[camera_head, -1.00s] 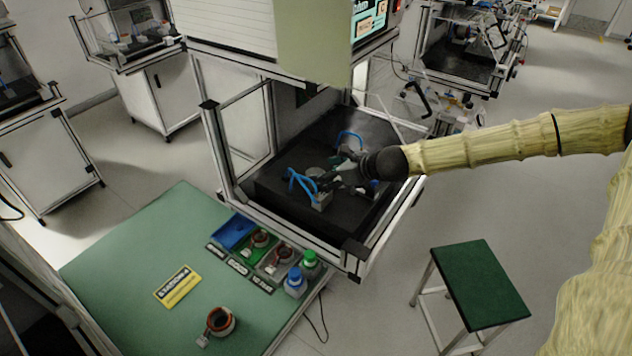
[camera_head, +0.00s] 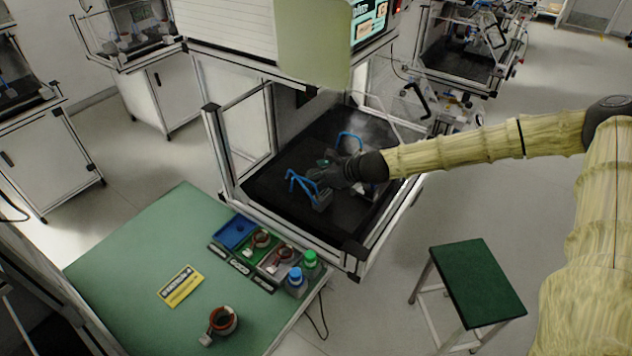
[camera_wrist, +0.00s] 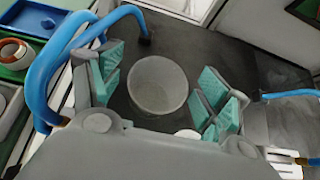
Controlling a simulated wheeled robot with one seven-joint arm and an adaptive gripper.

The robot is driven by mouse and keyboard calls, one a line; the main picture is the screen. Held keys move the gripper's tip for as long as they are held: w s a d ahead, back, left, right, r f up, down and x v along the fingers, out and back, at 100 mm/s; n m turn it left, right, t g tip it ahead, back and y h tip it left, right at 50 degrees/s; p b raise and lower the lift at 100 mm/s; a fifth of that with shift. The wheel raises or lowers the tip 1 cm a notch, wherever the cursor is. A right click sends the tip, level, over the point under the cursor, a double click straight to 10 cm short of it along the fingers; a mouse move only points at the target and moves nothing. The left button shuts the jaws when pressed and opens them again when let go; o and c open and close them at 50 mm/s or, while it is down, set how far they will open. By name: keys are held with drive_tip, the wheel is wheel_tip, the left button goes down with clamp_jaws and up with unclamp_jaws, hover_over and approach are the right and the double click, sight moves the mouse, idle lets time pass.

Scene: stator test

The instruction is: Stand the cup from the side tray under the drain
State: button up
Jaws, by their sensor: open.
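A grey round cup (camera_wrist: 158,85) shows in the wrist view, with its round mouth towards the camera. It is on the black floor of the test bay (camera_head: 275,205). My gripper (camera_wrist: 163,88) is open, with green-padded fingers on the left and right of the cup; no grip on it shows. In the head view my gripper (camera_head: 330,172) is low inside the bay and hides the cup. I cannot pick out the drain or a side tray for certain.
Blue hoses (camera_wrist: 75,55) arch close to my left finger; another hose (camera_wrist: 290,95) is at the right. A green table (camera_head: 130,250) holds a blue tray (camera_head: 235,232), stators and bottles (camera_head: 295,277). A green-topped stool (camera_head: 477,285) stands at the right.

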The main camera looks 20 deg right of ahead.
drive_tip(key=c, duration=1.1)
drive_tip(key=shift+o, duration=0.2)
drive_tip(key=shift+r, duration=0.1)
